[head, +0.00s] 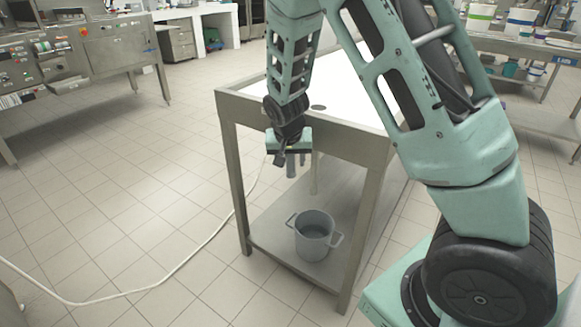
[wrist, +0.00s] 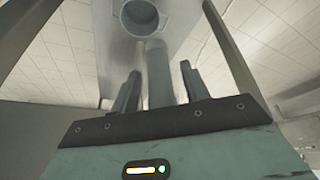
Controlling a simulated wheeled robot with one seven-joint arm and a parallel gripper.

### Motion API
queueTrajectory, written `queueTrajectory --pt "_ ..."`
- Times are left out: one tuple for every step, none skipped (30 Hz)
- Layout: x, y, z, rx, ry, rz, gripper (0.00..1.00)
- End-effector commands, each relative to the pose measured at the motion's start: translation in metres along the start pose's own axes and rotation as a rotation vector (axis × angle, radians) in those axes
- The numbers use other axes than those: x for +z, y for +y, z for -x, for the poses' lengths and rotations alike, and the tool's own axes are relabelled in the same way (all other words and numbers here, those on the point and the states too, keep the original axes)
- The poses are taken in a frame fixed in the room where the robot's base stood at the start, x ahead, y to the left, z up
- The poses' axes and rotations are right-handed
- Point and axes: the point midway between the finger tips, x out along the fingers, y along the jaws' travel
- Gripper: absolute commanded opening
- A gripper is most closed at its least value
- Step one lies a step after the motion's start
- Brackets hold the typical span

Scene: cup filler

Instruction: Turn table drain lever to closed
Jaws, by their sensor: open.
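The metal table (head: 375,146) stands in the middle of the head view, with a drain hole (head: 318,107) in its white top. A thin drain pipe (head: 314,175) hangs below its front edge. My gripper (head: 291,168) points down in front of that edge. In the wrist view my gripper (wrist: 161,82) is open, with its two dark fingers apart. A grey pipe-like bar (wrist: 158,75) shows between them; I cannot tell whether they touch it. I cannot make out the drain lever or its position.
A grey two-handled pot (head: 314,238) stands on the table's lower shelf (head: 275,232). A white hose (head: 190,255) lies across the tiled floor. Steel machines (head: 85,60) stand at the left. The floor left of the table is mostly clear.

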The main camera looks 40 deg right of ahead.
Motion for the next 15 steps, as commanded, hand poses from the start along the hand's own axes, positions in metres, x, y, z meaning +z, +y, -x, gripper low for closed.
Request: queueTrajectory --pt "0.000 0.000 -0.008 0.001 0.000 0.000 0.46" --pt "0.000 0.000 -0.011 0.001 0.000 0.000 0.46" --pt "0.000 0.000 -0.014 0.001 -0.001 0.000 0.46" --pt "0.000 0.000 -0.016 0.001 -0.001 0.000 0.46" --pt "0.000 0.000 -0.018 0.000 0.000 0.001 0.46" --pt "0.000 0.000 -0.020 0.000 0.000 0.001 0.46" --pt "0.000 0.000 -0.021 -0.001 0.000 0.001 0.46" --pt "0.000 0.000 -0.021 -0.001 0.000 0.001 0.46" --pt "0.000 0.000 -0.022 -0.001 0.001 0.001 0.46" --pt "0.000 0.000 -0.022 -0.001 0.001 0.001 0.46" --pt "0.000 0.000 -0.022 -0.001 0.001 0.001 0.46" --pt "0.000 0.000 -0.022 -0.001 0.001 0.001 0.46" --pt "0.000 0.000 -0.022 -0.001 0.001 0.001 0.46" --pt "0.000 0.000 -0.022 -0.001 0.001 0.001 0.46" --pt "0.000 0.000 -0.022 -0.001 0.001 0.001 0.46"
